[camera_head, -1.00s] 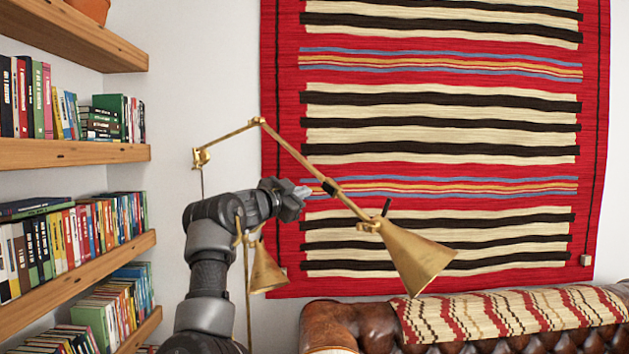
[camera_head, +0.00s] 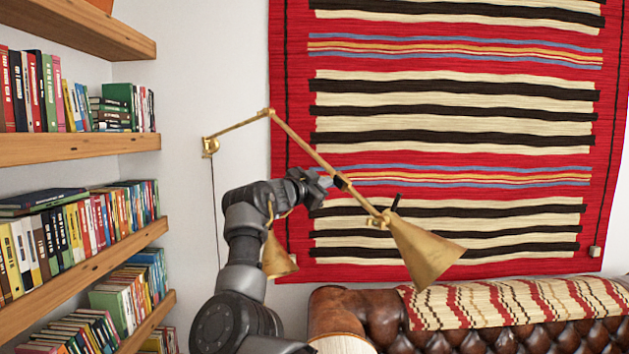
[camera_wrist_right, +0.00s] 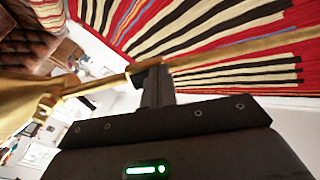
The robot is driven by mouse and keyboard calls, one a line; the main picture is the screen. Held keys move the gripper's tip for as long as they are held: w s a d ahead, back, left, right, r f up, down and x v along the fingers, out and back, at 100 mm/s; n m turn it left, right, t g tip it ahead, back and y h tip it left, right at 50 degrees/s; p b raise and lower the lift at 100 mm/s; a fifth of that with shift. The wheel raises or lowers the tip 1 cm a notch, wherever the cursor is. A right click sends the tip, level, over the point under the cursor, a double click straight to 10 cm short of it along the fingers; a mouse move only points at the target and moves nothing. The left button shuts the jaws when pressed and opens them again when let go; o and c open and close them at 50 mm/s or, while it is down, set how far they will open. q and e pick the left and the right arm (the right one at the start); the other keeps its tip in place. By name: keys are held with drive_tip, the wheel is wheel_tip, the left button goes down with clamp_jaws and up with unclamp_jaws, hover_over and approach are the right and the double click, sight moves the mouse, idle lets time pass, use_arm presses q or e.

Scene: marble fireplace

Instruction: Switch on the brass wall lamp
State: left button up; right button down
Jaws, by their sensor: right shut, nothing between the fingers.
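The brass wall lamp has a wall mount (camera_head: 210,146), a long jointed arm (camera_head: 297,141) with a dark collar (camera_head: 342,182), and a conical shade (camera_head: 424,250) hanging at the right. A small dark stem (camera_head: 395,201) stands up by the shade's top. No glow shows; the bulb is hidden. My right gripper (camera_head: 324,183) is shut and empty, its tips close beside the collar; I cannot tell whether they touch. In the right wrist view the brass arm (camera_wrist_right: 210,59) crosses at the tips of the dark fingers (camera_wrist_right: 156,88). My left gripper is out of view.
A second, smaller brass shade (camera_head: 278,257) hangs behind my right arm. Bookshelves (camera_head: 85,148) line the left. A striped red rug (camera_head: 440,165) hangs behind the lamp. A brown leather sofa (camera_head: 375,318) with a woven throw stands below the shade.

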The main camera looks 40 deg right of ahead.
use_arm(q)
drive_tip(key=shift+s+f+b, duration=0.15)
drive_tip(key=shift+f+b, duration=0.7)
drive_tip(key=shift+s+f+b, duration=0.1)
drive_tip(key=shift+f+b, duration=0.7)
drive_tip(key=shift+b, duration=0.05)
use_arm(e)
drive_tip(key=w+r+v, duration=0.1)
drive_tip(key=w+v, duration=0.1)
drive_tip(key=v, duration=1.2)
drive_tip(key=shift+w+a+r, duration=0.25)
drive_tip(key=shift+w+r, duration=0.15)
drive_tip(key=shift+w, duration=0.05)
